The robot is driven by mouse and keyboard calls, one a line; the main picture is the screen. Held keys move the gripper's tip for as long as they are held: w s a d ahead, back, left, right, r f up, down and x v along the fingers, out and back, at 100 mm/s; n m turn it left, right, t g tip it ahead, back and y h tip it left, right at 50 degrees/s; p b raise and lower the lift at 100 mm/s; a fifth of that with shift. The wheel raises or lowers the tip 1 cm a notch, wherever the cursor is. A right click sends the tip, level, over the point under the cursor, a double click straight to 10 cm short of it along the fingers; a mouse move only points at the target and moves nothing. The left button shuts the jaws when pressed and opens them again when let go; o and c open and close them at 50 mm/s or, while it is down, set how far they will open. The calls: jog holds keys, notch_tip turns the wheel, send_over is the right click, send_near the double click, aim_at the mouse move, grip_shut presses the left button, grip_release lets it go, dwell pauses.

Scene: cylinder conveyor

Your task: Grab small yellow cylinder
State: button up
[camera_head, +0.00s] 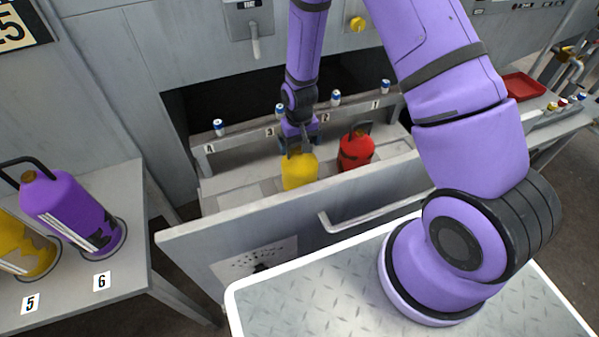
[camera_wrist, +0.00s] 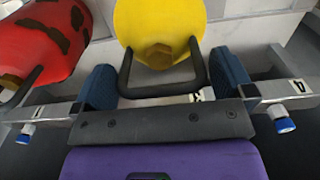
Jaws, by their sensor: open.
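The small yellow cylinder (camera_head: 299,171) stands in the open drawer, left of the red one in the head view. In the wrist view the yellow cylinder (camera_wrist: 160,30) is at the top middle, with its dark handle (camera_wrist: 163,85) towards me. My gripper (camera_head: 299,146) is directly above and behind it. In the wrist view the blue pads of my gripper (camera_wrist: 165,85) are apart, one on each side of the handle.
A red cylinder (camera_head: 356,150) with dark patches stands to the right in the drawer (camera_head: 230,237). Small white-and-blue valves (camera_head: 218,127) line the back rail. A large purple cylinder (camera_head: 70,210) and a large yellow one (camera_head: 25,245) stand on the left table (camera_head: 130,180).

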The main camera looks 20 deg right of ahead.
jog(key=shift+f, duration=0.8)
jog(key=c, duration=1.4)
jog(key=shift+r, duration=0.1)
jog(key=shift+c, duration=1.2)
